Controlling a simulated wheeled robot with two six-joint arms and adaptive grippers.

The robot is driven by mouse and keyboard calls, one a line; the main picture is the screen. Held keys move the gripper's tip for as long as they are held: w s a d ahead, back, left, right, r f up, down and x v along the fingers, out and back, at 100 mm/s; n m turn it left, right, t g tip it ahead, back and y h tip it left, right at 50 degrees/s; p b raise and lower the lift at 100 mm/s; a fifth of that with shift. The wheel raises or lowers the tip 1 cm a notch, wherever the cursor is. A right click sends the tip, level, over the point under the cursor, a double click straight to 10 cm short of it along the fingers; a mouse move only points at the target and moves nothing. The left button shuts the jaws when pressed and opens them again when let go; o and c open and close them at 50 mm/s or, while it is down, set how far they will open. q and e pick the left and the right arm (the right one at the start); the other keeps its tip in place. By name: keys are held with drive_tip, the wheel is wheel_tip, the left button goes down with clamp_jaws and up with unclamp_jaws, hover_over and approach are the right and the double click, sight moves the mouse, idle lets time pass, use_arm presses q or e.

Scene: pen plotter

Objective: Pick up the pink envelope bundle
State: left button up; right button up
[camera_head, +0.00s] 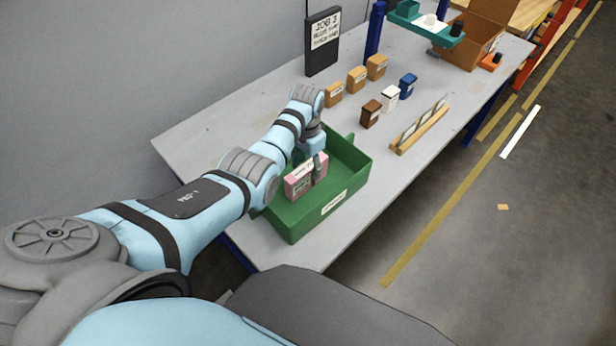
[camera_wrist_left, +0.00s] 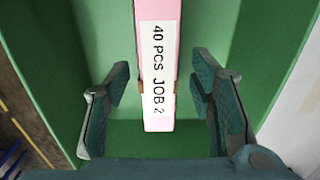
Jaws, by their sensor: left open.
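The pink envelope bundle (camera_head: 304,179) stands inside the green tray (camera_head: 296,232), near its middle. In the left wrist view the bundle (camera_wrist_left: 158,60) has a white label reading "40 PCS JOB 2" on its top edge. My left gripper (camera_head: 318,163) is above and around the bundle in the head view. In the left wrist view its two fingers (camera_wrist_left: 160,92) are open, one on each side of the bundle, with a gap on both sides. Part of the bundle is hidden behind the fingers in the head view. My right gripper is not in view.
Small tan boxes (camera_head: 357,79), a brown box (camera_head: 370,114), a white box (camera_head: 390,98) and a blue box (camera_head: 408,86) stand behind the tray. A wooden rack (camera_head: 420,138) is at right. A black sign (camera_head: 323,42) stands at the back. The table's left part is clear.

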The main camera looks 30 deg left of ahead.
use_arm(q)
drive_tip(key=shift+s+f, duration=0.1)
drive_tip(key=shift+f, duration=0.5)
drive_tip(key=shift+s+r, duration=0.1)
drive_tip(key=shift+r, duration=0.1)
clamp_jaws()
